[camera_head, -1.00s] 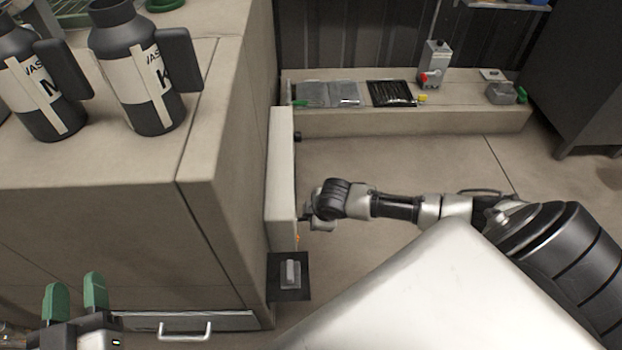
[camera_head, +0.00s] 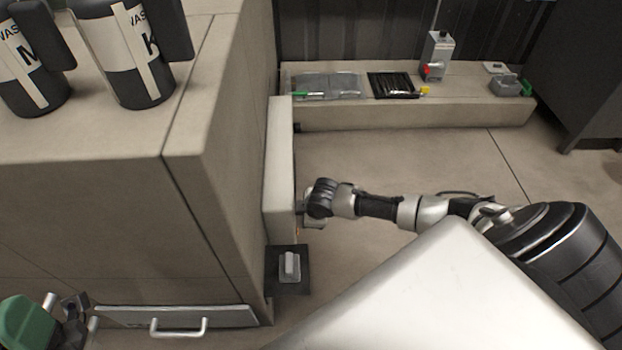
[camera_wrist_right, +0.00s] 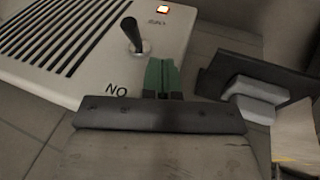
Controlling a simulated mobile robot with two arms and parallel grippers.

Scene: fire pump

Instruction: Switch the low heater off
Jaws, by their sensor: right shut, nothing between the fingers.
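The low heater (camera_head: 281,170) is a pale box on the side of the counter. In the right wrist view the heater (camera_wrist_right: 95,45) shows vent slots, a black lever (camera_wrist_right: 132,35), a lit orange lamp (camera_wrist_right: 162,10) and lettering that reads "NO" in this picture. The lever's knob points to the top of that picture, away from the lettering. My right gripper (camera_wrist_right: 163,76) has green fingertips, shut and empty, over the panel's edge near the lettering, apart from the lever. In the head view its fingertips are hidden. My left gripper (camera_head: 30,322) is at the lower left, partly cut off.
A dark plate with a grey block (camera_head: 290,266) stands out just below the heater. Labelled dark bottles (camera_head: 135,55) stand on the counter (camera_head: 90,150). A drawer handle (camera_head: 178,328) is at the lower front. The floor right of the heater is open.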

